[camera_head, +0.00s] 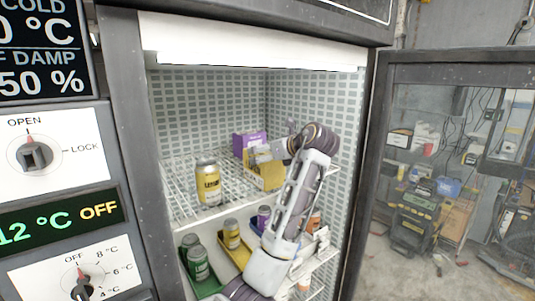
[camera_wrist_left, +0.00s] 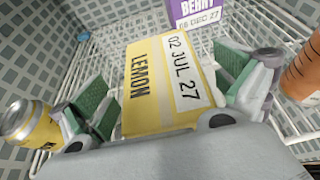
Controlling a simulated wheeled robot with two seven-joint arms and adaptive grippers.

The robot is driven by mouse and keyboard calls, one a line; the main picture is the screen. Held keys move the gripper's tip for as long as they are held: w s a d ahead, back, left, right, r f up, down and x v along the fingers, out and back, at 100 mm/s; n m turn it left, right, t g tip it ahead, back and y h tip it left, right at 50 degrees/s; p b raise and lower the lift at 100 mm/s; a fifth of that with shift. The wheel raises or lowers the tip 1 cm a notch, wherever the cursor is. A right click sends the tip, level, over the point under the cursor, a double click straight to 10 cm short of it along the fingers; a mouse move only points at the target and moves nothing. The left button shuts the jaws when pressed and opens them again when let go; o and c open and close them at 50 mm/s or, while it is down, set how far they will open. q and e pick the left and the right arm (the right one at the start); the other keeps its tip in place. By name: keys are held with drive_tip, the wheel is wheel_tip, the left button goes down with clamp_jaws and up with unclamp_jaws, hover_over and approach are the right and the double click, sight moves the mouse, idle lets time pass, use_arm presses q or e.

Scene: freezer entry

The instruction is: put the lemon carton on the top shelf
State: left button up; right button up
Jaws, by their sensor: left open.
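The yellow lemon carton (camera_head: 265,179) is on the wire top shelf (camera_head: 182,180) inside the freezer, partly hidden by my left arm in the head view. In the left wrist view the lemon carton (camera_wrist_left: 150,85) shows its LEMON label and a white date strip. My left gripper (camera_head: 268,152) is at the carton. Its green-padded fingers stand open on either side of the carton, with a visible gap at the left finger; the right finger looks close to it. My right gripper is not in view.
A yellow can (camera_head: 208,184) stands to the left on the top shelf. A purple berry carton (camera_head: 240,144) stands just behind the lemon carton. The lower shelf holds cans in a green tray (camera_head: 207,287) and a yellow tray (camera_head: 237,256). The open freezer door (camera_head: 385,130) is at the right.

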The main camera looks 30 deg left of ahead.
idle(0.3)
use_arm(q)
drive_tip(key=shift+s+d+r, duration=0.2)
drive_tip(key=shift+d+r, duration=0.1)
drive_tip(key=shift+d, duration=0.35)
drive_tip(key=b+v, duration=0.2)
drive_tip(key=v, duration=0.8)
drive_tip(key=shift+d+r+b, duration=0.2)
drive_tip(key=shift+b, duration=0.15)
drive_tip(key=shift+f, duration=0.1)
